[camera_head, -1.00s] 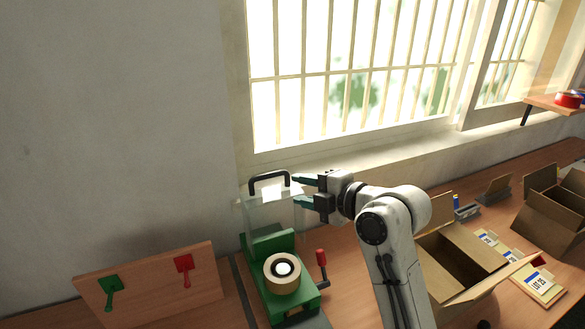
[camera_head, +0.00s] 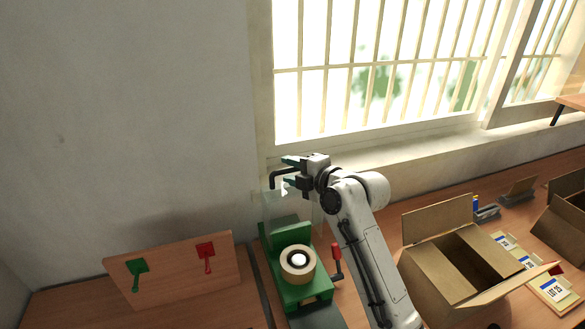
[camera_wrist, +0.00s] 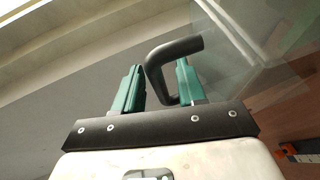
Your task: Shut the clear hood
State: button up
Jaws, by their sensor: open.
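The clear hood (camera_head: 306,207) stands raised at the back of the green pad printer (camera_head: 292,289). Its black handle (camera_head: 279,176) is at the hood's top edge. My gripper (camera_head: 289,174) is open at the handle, with the fingers partly overlapping it. In the wrist view, the black handle (camera_wrist: 175,50) passes between the two green fingers of my gripper (camera_wrist: 158,78), with a gap beside the left finger. Contact with the right finger is unclear. The clear hood panel (camera_wrist: 245,45) also shows there, at the upper right. A round tan part with a white centre (camera_head: 298,262) sits on the printer.
A red-knobbed lever (camera_head: 337,262) stands at the printer's right side. An open cardboard box (camera_head: 455,262) is to the right of my arm. Wall and window bars are behind.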

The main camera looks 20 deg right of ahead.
jog(key=shift+c, duration=0.2)
grip_shut()
dwell(0.5)
